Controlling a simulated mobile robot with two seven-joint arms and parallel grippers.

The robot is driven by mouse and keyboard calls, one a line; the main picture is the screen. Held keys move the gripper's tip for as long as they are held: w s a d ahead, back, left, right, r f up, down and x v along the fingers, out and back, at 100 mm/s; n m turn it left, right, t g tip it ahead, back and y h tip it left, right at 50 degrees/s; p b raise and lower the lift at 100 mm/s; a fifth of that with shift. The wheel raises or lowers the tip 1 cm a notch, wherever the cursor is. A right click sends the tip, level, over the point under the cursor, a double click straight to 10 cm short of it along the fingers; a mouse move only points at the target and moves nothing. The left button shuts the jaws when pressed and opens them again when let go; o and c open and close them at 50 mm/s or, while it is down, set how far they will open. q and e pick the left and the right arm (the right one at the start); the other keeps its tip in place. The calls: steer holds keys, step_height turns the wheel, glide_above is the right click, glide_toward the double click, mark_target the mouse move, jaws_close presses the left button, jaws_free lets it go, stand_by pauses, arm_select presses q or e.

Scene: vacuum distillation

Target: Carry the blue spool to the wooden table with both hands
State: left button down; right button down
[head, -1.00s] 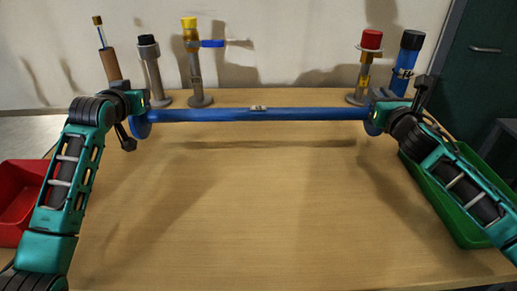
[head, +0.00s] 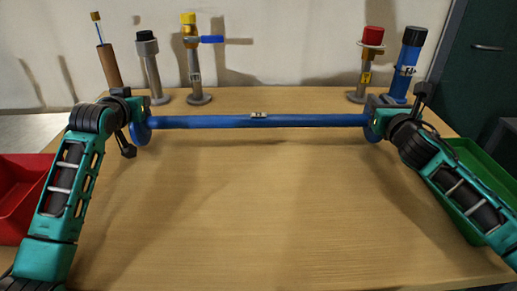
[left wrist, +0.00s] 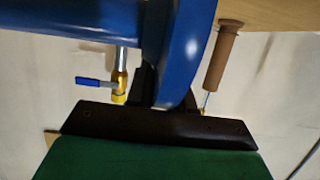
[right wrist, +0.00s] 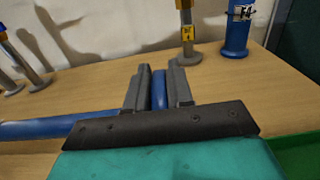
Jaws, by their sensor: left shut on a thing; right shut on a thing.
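The blue spool (head: 260,121) is a long blue pipe with a round flange at each end. It lies level across the head view, over the wooden table (head: 250,220), with a soft shadow beneath its middle. My left gripper (head: 138,113) is shut on the left flange, whose blue disc fills the top of the left wrist view (left wrist: 185,50). My right gripper (head: 378,112) is shut on the right flange, seen edge-on between the fingers in the right wrist view (right wrist: 159,90). The gap between spool and table looks small; contact cannot be told.
Along the back edge stand a brown cylinder (head: 109,66), a grey post with black cap (head: 151,70), a yellow-topped valve post (head: 193,62), a red-topped post (head: 367,65) and a blue cylinder (head: 404,68). A red bin (head: 18,195) is left, a green bin (head: 485,165) right. The front tabletop is clear.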

arm_select(q)
steer(key=shift+f+b, duration=0.35)
steer(key=shift+b, duration=0.2)
arm_select(e)
steer(key=shift+f, duration=0.35)
arm_select(q)
steer(key=c, duration=1.5)
jaws_free()
steer(key=shift+f, duration=0.45)
arm_select(e)
steer(key=c, duration=1.5)
jaws_free()
steer(key=shift+d+f, duration=0.1)
steer(key=shift+f, duration=0.35)
arm_select(q)
steer(key=shift+o, duration=0.9)
steer(key=shift+s+r, duration=0.1)
steer(key=shift+r, duration=0.1)
arm_select(e)
steer(key=shift+o, duration=0.9)
steer(key=shift+r, duration=0.2)
arm_select(q)
steer(key=o, duration=0.3)
arm_select(e)
steer(key=o, duration=0.3)
steer(key=shift+s, duration=0.1)
arm_select(q)
steer(key=shift+s, duration=0.1)
